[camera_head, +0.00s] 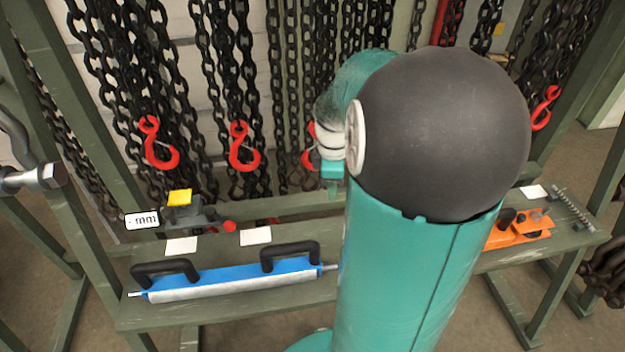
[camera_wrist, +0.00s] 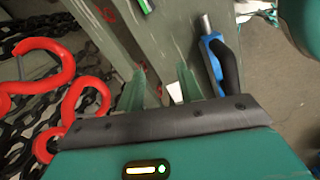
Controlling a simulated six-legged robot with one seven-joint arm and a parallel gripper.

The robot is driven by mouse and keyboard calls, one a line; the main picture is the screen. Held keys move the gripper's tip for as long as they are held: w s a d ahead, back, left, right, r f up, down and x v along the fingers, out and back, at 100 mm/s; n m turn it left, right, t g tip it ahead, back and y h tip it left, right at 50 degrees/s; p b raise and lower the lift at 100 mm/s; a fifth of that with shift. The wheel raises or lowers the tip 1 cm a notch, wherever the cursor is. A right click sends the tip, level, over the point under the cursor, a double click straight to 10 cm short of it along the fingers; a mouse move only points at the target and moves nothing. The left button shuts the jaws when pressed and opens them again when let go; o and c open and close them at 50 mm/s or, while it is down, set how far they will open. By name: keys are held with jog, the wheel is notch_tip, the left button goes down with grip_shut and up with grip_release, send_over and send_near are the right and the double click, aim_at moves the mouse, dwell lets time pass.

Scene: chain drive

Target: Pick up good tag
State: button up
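Two white tags (camera_head: 181,245) (camera_head: 256,236) lie on the green bench behind a blue tool, and another white tag (camera_head: 533,192) lies at its right end. I cannot read any of them, so I cannot tell which is the good tag. In the wrist view my gripper (camera_wrist: 157,82) points at the bench with its two green fingers apart. A small white patch (camera_wrist: 172,92), perhaps a tag, shows between the fingers, close to the right one. I see nothing gripped. In the head view my arm hides most of the gripper.
The blue bar tool with black handles (camera_head: 235,279) lies on the bench (camera_head: 140,315); it also shows right of my fingers in the wrist view (camera_wrist: 218,65). Dark chains with red hooks (camera_head: 243,148) hang behind. An orange tool (camera_head: 518,232) lies at right.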

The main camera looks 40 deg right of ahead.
jog(key=s+d+f+n+y, duration=0.1)
jog(key=s+d+f+n, duration=0.1)
jog(key=d+f, duration=0.25)
jog(key=s+d+f+n+y, duration=0.1)
jog(key=s+d+f, duration=0.2)
jog(key=d, duration=0.3)
jog(key=f, duration=0.8)
jog(key=w+a+f, duration=0.1)
jog(key=f, duration=0.4)
jog(key=shift+f, duration=0.1)
grip_shut()
